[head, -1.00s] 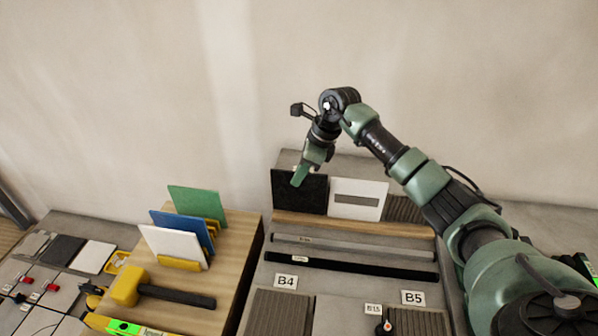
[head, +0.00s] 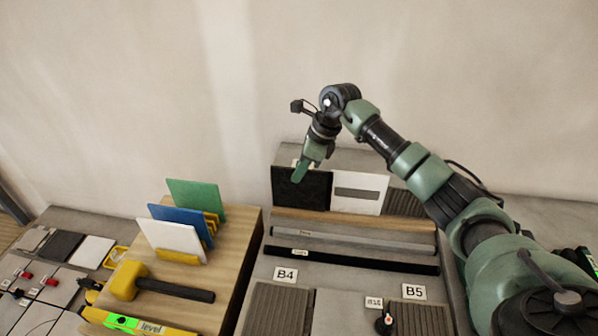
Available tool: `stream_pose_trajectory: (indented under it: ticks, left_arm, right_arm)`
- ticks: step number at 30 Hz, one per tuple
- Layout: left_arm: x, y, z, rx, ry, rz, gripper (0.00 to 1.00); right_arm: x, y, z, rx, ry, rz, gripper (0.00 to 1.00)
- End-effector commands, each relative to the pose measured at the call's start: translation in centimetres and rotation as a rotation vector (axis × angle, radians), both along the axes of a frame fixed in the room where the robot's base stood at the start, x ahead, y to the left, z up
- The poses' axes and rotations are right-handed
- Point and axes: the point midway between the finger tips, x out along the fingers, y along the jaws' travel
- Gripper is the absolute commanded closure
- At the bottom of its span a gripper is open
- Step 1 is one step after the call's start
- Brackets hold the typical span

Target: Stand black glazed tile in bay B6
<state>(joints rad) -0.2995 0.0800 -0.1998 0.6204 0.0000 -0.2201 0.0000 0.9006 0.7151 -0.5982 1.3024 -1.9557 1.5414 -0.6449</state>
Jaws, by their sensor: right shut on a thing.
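The black glazed tile (head: 306,190) stands nearly upright at the back of the right-hand bench, left of a white tile with a grey band. My right gripper (head: 299,173) comes down from above and is shut on the black tile's upper edge. The tile's lower edge is close to the wooden strip (head: 352,219), but I cannot tell whether it rests there. No B6 label can be read. My left gripper is not in view.
The white tile with the grey band (head: 360,207) and a dark ribbed tile (head: 403,204) stand close on the right. Left, a wooden block (head: 234,245) carries green, blue and white tiles in yellow holders, a yellow mallet (head: 128,281) and a level (head: 135,322).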

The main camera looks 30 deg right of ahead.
Motion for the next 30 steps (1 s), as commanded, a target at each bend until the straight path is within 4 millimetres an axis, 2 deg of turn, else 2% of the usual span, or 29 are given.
stream_pose_trajectory:
  ticks: [30]
  left_arm:
    - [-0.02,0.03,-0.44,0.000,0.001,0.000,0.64]
  right_arm:
    - [0.60,-0.37,0.07,0.001,-0.002,0.001,1.00]
